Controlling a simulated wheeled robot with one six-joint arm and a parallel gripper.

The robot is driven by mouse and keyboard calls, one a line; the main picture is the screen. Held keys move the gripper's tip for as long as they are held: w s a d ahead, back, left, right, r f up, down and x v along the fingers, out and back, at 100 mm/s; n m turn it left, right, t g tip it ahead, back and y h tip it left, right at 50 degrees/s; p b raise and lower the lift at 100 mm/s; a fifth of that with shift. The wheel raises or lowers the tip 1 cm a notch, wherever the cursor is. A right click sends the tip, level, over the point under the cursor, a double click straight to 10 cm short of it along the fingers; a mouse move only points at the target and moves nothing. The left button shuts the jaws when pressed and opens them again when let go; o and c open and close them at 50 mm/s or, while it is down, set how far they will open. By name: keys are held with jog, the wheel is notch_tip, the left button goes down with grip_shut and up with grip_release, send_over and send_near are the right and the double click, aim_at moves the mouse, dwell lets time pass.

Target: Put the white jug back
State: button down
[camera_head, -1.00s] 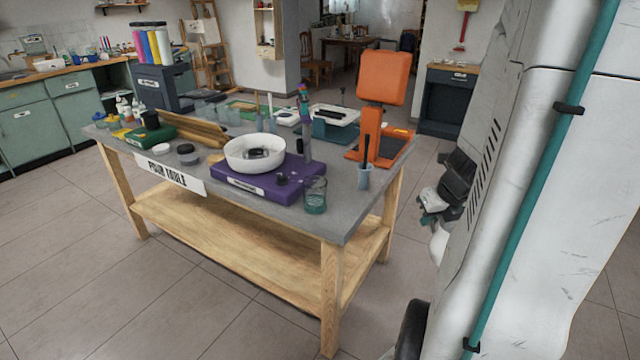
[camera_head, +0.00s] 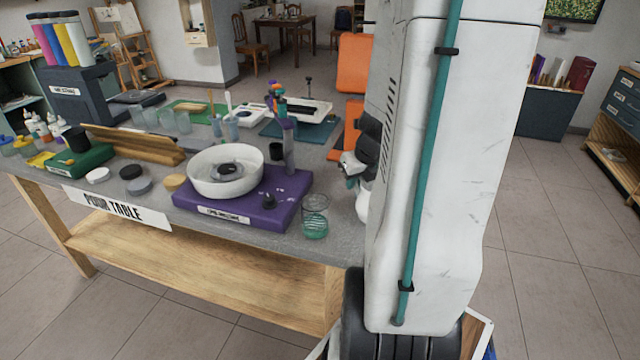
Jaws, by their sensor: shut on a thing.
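My gripper (camera_head: 350,172) shows at the left edge of my white arm column, over the right end of the table. It is shut on the white jug (camera_head: 362,204), of which only a narrow white strip shows below the fingers. The column hides the rest of the jug and most of the gripper. The pour table (camera_head: 340,236) has a grey top, a wooden lower shelf and a "POUR TABLE" label. I cannot tell whether the jug touches the tabletop.
A glass with green liquid (camera_head: 315,217) stands just left of the jug. A purple spinner base (camera_head: 290,190) carries a white bowl (camera_head: 226,185). An orange stand (camera_head: 354,62) is partly hidden behind my column. Open floor (camera_head: 540,230) lies to the right.

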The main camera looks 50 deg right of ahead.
jog(key=shift+w+d+f, duration=0.1)
jog(key=shift+w+f, duration=0.55)
jog(key=shift+w, duration=1.35)
jog(key=shift+w+d+f, duration=0.1)
jog(key=shift+w+f, duration=0.5)
jog(key=shift+w, duration=1.4)
jog(key=shift+w+d+f, duration=0.1)
jog(key=shift+w+f, duration=0.55)
jog(key=shift+w, duration=1.35)
jog(key=shift+f, duration=0.4)
jog(key=shift+f, duration=0.15)
jog(key=c, duration=1.5)
grip_release()
